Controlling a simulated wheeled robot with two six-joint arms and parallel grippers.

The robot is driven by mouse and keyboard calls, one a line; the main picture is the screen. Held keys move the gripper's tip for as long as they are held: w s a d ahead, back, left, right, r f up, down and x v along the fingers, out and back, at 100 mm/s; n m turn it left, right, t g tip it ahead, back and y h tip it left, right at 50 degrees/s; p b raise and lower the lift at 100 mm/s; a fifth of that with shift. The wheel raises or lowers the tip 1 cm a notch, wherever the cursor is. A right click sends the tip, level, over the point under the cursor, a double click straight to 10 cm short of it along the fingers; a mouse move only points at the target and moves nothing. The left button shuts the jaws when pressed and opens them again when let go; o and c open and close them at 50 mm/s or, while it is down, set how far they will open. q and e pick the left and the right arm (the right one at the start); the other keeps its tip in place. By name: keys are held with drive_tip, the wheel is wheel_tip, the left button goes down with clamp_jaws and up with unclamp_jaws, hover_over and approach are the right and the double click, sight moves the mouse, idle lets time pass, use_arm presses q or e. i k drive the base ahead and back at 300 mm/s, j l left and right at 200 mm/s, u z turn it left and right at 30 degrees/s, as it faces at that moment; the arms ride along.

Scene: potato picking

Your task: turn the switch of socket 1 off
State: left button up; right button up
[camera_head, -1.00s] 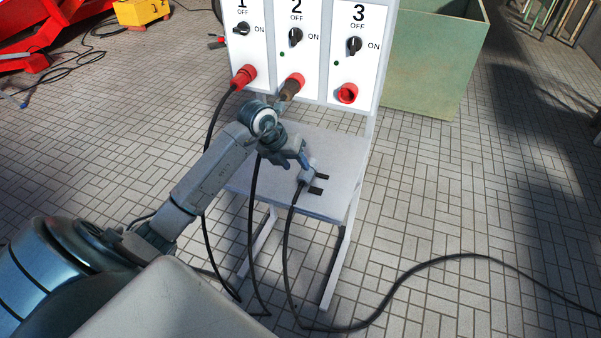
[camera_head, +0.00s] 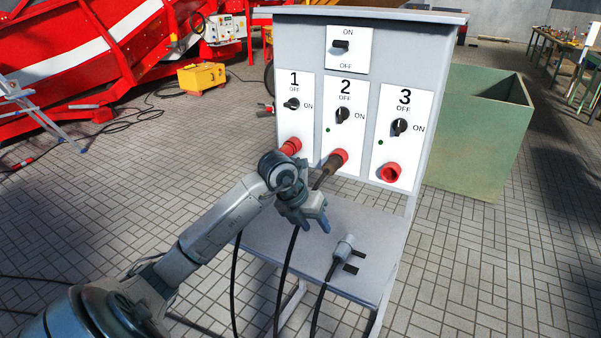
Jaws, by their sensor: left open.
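The switch of socket 1 (camera_head: 291,104) is a black knob on the left white panel of the grey cabinet. Its handle lies roughly level, in line with the ON mark on its right. The red socket 1 (camera_head: 290,146) is below it, partly hidden by my left wrist. My left gripper (camera_head: 318,222) is open and empty, fingers pointing down over the shelf. It is below and right of the switch, apart from it. My right gripper is out of view.
Switches 2 (camera_head: 343,115) and 3 (camera_head: 399,127) are to the right, with a main switch (camera_head: 341,46) above. A brown plug (camera_head: 328,169) is at socket 2. A loose grey plug (camera_head: 344,247) lies on the shelf (camera_head: 270,236). A green bin (camera_head: 465,145) stands right.

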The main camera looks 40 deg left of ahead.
sight(293, 103)
drive_tip(key=u, duration=1.35)
drive_tip(key=z, duration=0.1)
drive_tip(key=i+l, duration=0.05)
